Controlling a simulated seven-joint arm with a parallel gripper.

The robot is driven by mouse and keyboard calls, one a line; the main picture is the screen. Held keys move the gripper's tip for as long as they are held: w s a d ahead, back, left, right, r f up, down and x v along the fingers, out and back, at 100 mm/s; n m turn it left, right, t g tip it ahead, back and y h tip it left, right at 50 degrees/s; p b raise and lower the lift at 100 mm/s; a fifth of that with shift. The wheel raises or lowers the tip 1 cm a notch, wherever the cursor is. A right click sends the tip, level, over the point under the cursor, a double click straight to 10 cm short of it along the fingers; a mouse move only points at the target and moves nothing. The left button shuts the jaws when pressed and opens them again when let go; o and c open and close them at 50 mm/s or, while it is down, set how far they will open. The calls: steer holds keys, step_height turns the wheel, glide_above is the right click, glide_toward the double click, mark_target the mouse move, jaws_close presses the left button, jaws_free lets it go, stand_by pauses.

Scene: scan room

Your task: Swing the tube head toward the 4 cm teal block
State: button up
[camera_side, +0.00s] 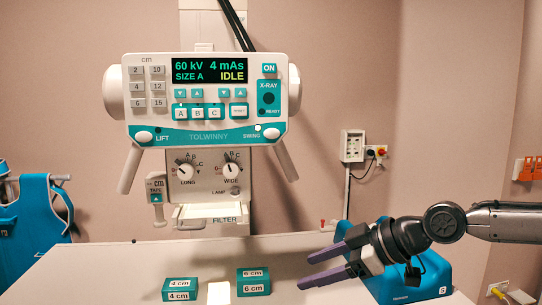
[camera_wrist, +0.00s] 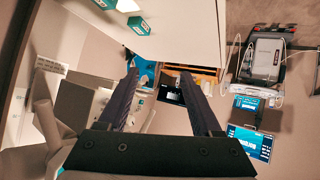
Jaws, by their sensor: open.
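The white and teal tube head (camera_side: 209,150) hangs at the centre of the side view, its front panel facing the camera. Grips slant down from its left (camera_side: 130,169) and right (camera_side: 286,161). A white oval marked SWING (camera_side: 271,133) is at its lower right. The teal block marked 4 cm (camera_side: 180,295) lies on the table below, to the left. My gripper (camera_side: 307,270) is open and empty over the table at right, fingers pointing left, apart from the head and block. Its dark fingers (camera_wrist: 158,78) also show in the wrist view.
A teal 6 cm block (camera_side: 253,289) and a bright white patch (camera_side: 219,293) lie right of the 4 cm block. A blue case (camera_side: 425,280) stands behind my gripper. The display (camera_side: 209,71) reads 60 kV, 4 mAs, SIZE A, IDLE. Table space left of my fingers is clear up to the blocks.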

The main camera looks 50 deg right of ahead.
steer(key=w+d+r+t+h, duration=0.2)
steer(key=w+r+t, duration=0.15)
steer(key=r, duration=0.35)
steer(key=w+d+r+t+h, duration=0.2)
steer(key=w+d+r+t, duration=0.15)
steer(key=r, duration=0.25)
steer(key=d+r+m+g+h, duration=0.1)
steer(key=d+r+m+h, duration=0.1)
steer(key=d+m+h, duration=0.4)
steer(key=w+d+f+g, duration=0.1)
steer(key=w+d, duration=0.2)
steer(key=w, duration=0.3)
steer(key=w+d+f+g+h, duration=0.1)
steer(key=w+d, duration=0.3)
steer(key=w, duration=0.3)
steer(key=shift+w+d, duration=0.25)
steer(key=shift+w, duration=0.05)
steer(key=shift+c, duration=0.3)
jaws_close()
steer(key=shift+f, duration=0.1)
